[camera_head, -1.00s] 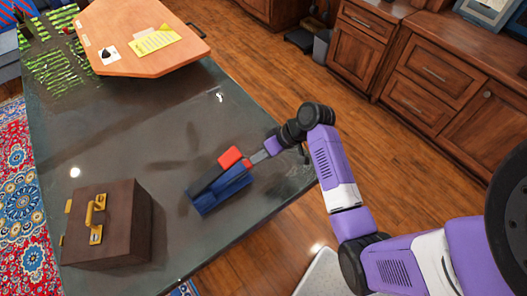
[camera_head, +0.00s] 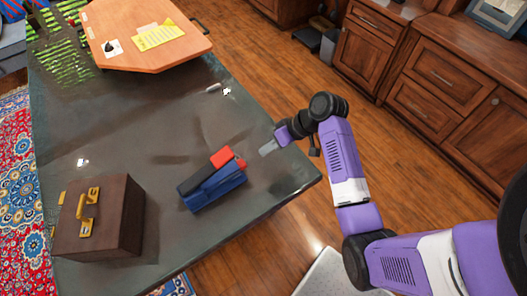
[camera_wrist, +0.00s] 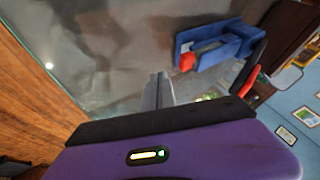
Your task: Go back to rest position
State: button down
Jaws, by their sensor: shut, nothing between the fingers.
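My gripper (camera_head: 268,148) is shut and empty, above the right edge of the dark table in the head view. In the wrist view its closed fingers (camera_wrist: 157,92) point over the table surface. A blue block-like object (camera_head: 216,190) lies on the table to the left of my gripper, with a dark bar and a red piece (camera_head: 228,158) at its end. The gripper is apart from it. The blue object also shows in the wrist view (camera_wrist: 228,44), with a red part beside it.
The dark table (camera_head: 130,140) bears a brown case (camera_head: 118,220) with gold fittings at the near left and a wooden board (camera_head: 110,45) with a yellow note at the back. Wooden cabinets (camera_head: 430,80) stand at the right.

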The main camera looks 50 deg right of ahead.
jog(key=v, duration=0.7)
jog(key=shift+d+r, duration=0.15)
jog(key=shift+d, duration=0.1)
jog(key=shift+s, duration=0.15)
jog(key=w+d+r+m+t+h, duration=0.4)
jog(key=w+d+m+t+h, duration=0.1)
jog(key=d+h, duration=0.2)
jog(key=s+a+r+n+t+y, duration=0.1)
jog(key=s+a+r+n+t, duration=0.1)
jog(key=s+a, duration=1.1)
jog(key=s+a+r+n+t+y+b, duration=0.1)
jog(key=s+a+r+n, duration=0.3)
jog(key=s+a, duration=0.9)
jog(key=shift+s+a+r+n+t+y, duration=0.2)
jog(key=shift+s+a+n+t+y, duration=0.1)
jog(key=shift+s+a+n+t, duration=0.15)
